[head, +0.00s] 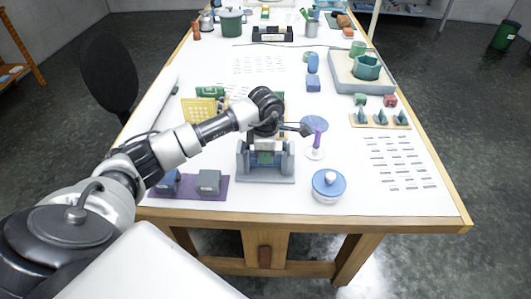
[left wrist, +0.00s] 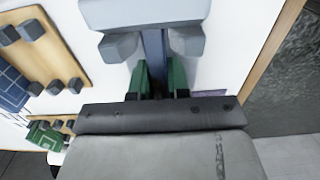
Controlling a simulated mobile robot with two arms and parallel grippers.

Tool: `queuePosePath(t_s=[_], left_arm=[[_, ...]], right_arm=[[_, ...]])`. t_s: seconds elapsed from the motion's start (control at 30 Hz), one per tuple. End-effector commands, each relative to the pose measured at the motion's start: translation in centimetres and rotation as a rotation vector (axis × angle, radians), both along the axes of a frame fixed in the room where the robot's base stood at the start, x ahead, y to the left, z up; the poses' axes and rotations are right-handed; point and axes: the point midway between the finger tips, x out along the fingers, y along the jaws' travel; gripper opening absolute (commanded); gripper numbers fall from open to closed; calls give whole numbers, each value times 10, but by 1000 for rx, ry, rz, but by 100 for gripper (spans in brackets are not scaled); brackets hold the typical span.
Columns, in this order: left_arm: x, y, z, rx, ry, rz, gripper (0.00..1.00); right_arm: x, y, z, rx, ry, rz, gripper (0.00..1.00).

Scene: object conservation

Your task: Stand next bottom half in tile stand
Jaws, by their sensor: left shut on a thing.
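A yellow gridded tile (head: 199,111) and a green tile (head: 210,92) are farther back on the left. My right gripper is not in view.
A purple mat (head: 213,185) with grey-blue blocks lies left of the stand. A blue-lidded white pot (head: 328,187) and a purple-stemmed item (head: 317,140) stand to its right. A wooden board with green cones (head: 380,121) is farther right.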

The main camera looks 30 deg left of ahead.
Motion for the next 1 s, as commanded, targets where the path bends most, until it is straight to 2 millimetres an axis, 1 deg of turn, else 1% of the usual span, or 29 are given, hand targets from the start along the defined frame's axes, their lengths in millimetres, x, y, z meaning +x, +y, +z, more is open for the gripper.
queuePosePath(t_s=[0.7, 0.73, 0.8, 0.9, 1.0], left_arm=[[0, 0, -9, 1, -1, 0, 0], [0, 0, -8, 1, -1, 0, 21], [0, 0, -8, 1, -1, 0, 32], [0, 0, -8, 0, 0, 0, 46], [0, 0, -8, 0, 0, 0, 46]], right_arm=[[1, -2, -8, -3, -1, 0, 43], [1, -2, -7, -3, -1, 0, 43], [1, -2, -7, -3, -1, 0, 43], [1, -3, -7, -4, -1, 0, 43], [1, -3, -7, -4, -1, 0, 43]])
